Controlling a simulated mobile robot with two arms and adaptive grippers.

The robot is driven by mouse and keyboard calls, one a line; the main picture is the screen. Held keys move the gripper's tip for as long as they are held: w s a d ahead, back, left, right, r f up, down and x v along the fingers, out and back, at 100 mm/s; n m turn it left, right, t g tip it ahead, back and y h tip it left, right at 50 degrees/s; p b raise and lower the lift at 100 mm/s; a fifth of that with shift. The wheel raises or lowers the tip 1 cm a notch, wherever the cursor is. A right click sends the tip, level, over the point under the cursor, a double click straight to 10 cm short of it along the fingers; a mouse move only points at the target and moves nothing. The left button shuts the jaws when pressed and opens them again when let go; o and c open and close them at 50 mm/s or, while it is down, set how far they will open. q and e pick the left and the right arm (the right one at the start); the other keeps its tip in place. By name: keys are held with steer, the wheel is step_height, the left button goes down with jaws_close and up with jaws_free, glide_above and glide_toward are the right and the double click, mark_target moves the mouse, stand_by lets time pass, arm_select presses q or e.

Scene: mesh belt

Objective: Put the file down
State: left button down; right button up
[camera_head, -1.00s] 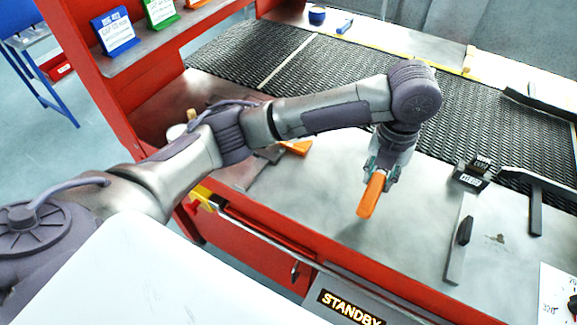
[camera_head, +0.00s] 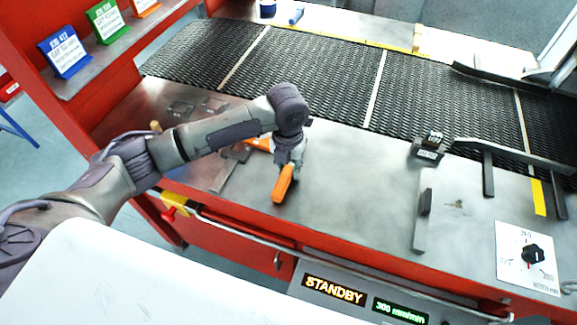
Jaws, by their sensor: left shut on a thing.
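My left gripper (camera_head: 288,163) is shut on the file, whose orange handle (camera_head: 283,184) points down and slightly toward the front of the bench. The rest of the file is not clear to see, hidden by the gripper and wrist. The handle hangs over or at the grey bench top (camera_head: 340,205); I cannot tell whether it touches. My right gripper is not in view.
Just behind-left of the gripper lie another orange piece (camera_head: 258,144) and a grey flat bar (camera_head: 226,172). The mesh belt (camera_head: 330,70) runs behind.

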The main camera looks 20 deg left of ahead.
arm_select(q)
steer(key=shift+f, duration=0.6)
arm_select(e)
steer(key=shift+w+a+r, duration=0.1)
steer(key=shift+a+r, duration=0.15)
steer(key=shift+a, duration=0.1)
arm_select(q)
steer(key=shift+f, duration=0.3)
steer(key=c, duration=1.1)
jaws_free()
steer(key=shift+s, duration=0.15)
steer(key=shift+o, duration=1.3)
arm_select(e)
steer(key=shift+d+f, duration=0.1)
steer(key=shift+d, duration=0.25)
